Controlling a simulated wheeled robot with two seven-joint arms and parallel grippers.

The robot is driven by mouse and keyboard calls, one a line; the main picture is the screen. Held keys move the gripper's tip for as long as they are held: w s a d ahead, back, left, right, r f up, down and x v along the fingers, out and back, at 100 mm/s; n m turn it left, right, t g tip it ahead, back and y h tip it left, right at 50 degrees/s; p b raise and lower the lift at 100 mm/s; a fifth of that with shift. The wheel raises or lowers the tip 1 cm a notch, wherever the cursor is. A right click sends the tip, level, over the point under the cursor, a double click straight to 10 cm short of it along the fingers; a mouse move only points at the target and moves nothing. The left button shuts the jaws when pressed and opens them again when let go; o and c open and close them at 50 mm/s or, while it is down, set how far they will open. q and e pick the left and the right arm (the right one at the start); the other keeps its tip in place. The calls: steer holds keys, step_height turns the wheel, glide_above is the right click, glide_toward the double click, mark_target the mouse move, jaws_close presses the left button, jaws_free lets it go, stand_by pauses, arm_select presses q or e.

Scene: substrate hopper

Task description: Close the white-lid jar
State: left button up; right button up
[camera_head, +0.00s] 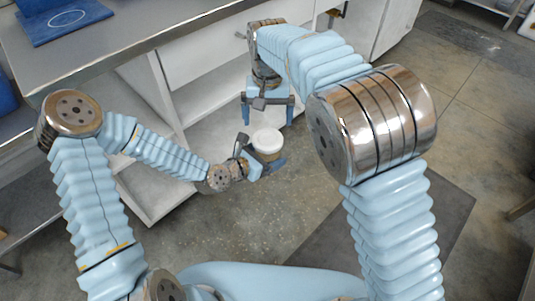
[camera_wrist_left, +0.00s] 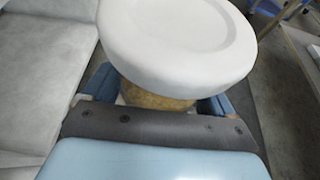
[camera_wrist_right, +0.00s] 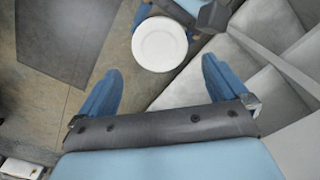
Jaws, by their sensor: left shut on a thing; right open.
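The jar (camera_head: 267,153) has a white lid (camera_head: 268,138) on top and a tan body. My left gripper (camera_head: 262,158) is shut on the jar's body and holds it upright above the floor. In the left wrist view the wide white lid (camera_wrist_left: 180,40) covers the jar's top, with the tan body (camera_wrist_left: 155,97) between the blue fingers. Whether the lid is tight cannot be told. My right gripper (camera_head: 267,108) is open and empty, behind and above the jar in the head view. In the right wrist view the lid (camera_wrist_right: 160,44) lies just beyond the open fingertips, apart from them.
A grey-topped counter (camera_head: 130,35) with white shelves below stands at the back left, close to both grippers. A blue board (camera_head: 62,18) lies on it. The concrete floor (camera_head: 235,225) in front is clear, with a dark mat (camera_head: 325,245) at the right.

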mark_target(268, 138)
steer(key=shift+f, duration=4)
steer(key=shift+c, duration=0.2)
steer(key=c, duration=0.8)
steer(key=shift+m, duration=0.8)
steer(key=shift+c, duration=0.2)
steer(key=o, duration=0.9)
step_height(268, 138, up, 12)
steer(key=shift+r, duration=0.1)
